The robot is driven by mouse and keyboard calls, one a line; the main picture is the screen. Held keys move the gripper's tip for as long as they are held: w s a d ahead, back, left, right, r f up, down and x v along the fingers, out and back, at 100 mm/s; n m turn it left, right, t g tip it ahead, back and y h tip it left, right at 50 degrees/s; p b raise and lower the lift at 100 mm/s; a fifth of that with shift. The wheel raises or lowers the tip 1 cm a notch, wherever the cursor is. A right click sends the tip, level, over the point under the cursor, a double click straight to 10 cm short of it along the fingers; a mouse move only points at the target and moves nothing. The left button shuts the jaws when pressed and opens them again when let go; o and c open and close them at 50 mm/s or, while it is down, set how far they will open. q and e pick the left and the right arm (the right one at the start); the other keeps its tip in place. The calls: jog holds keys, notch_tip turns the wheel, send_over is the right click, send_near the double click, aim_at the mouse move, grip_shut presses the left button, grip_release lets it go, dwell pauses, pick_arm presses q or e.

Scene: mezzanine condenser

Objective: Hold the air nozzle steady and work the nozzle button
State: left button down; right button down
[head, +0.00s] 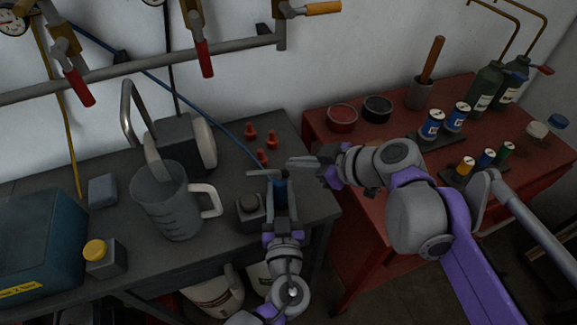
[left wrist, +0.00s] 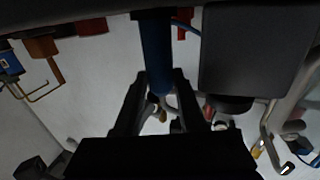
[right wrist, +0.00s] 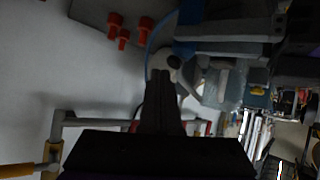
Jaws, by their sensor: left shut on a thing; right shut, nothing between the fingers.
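The blue air nozzle (head: 281,187) stands roughly upright near the grey bench's right end, with a grey crosspiece (head: 262,173) at its top. My left gripper (head: 281,211) is shut on its body from the front. In the left wrist view, the blue body (left wrist: 155,55) runs between the left fingers (left wrist: 160,88). My right gripper (head: 300,162) is shut and empty, its tips close to the nozzle's top, at its right. In the right wrist view, the closed tips (right wrist: 163,76) are near a blue part (right wrist: 205,32).
A small block with a round knob (head: 250,204) stands just left of the nozzle. Red cones (head: 271,139) stand behind it. A jug (head: 170,205) and a grey machine (head: 182,143) are further left. The red table (head: 340,150) holds bottles and cans at right.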

dwell(0.4)
jog(key=shift+w+d+r, duration=0.15)
jog(key=shift+d+r, duration=0.25)
jog(key=shift+r, duration=0.35)
jog(key=shift+w+d+r, duration=0.15)
jog(key=shift+d+r, duration=0.25)
jog(key=shift+r, duration=0.3)
jog(key=shift+w+d+r, duration=0.1)
jog(key=shift+d+r, duration=0.25)
jog(key=shift+r, duration=0.4)
jog(key=shift+w+d+r, duration=0.15)
jog(key=shift+d+r, duration=0.25)
jog(key=shift+r, duration=0.3)
dwell(0.9)
jog(key=r, duration=0.1)
jog(key=d+r, duration=0.2)
jog(key=shift+w+r, duration=0.15)
jog(key=shift+w, duration=0.15)
jog(key=shift+a, duration=0.1)
jog(key=s+a+f, duration=0.1)
jog(key=a+f, duration=0.3)
jog(key=f, duration=0.3)
jog(key=shift+s+f, duration=0.2)
jog(key=shift+f, duration=0.15)
